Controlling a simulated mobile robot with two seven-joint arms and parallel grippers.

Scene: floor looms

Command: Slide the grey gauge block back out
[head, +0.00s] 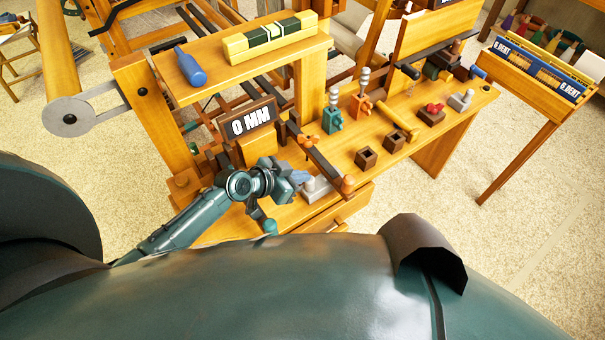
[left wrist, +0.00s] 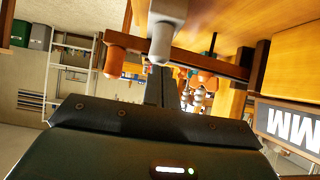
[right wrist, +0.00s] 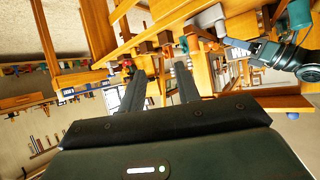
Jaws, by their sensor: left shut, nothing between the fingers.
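The grey gauge block (head: 317,189) sits on the wooden bench, just right of my left gripper (head: 296,180). A grey block with a rounded knob also shows in the left wrist view (left wrist: 168,12), just beyond the fingertips. My left gripper also shows there (left wrist: 160,72), with its fingers together and nothing between them. I cannot tell whether the fingertips touch the block. My right gripper (right wrist: 160,75) is open and empty, with its fingers apart in front of the distant bench. It is not seen in the head view.
A dark bar with orange knobs (head: 325,165) runs close beside the block. A "0 MM" sign (head: 250,120) stands behind my left gripper. Pegs, square dark cups (head: 366,157) and a red-topped piece (head: 432,113) stand further right. A blue bottle (head: 190,66) lies on the upper shelf.

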